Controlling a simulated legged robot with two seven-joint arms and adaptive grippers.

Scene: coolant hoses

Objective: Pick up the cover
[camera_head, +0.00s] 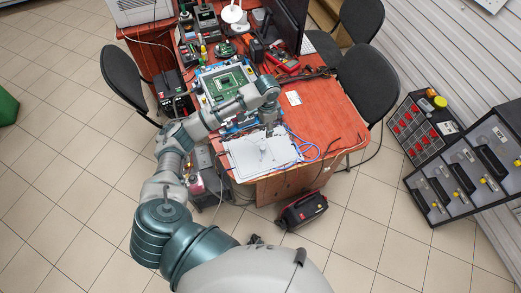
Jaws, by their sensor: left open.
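A flat light-grey panel, which looks like the cover (247,160), lies at the front left part of the red-brown table. A small raised piece shows near its middle. My left arm reaches in over the table and bends down at the wrist. My left gripper (270,130) is open above the far edge of the panel. Its fingers are small in this view, and I cannot tell whether they touch the panel. My right gripper is not in view.
A green circuit board (226,82) in a frame lies behind my forearm on the table (325,120). Blue cable (310,150) curls beside the panel. Chairs (368,82) stand close to the table. A dark red-trimmed case (302,210) sits on the tiled floor.

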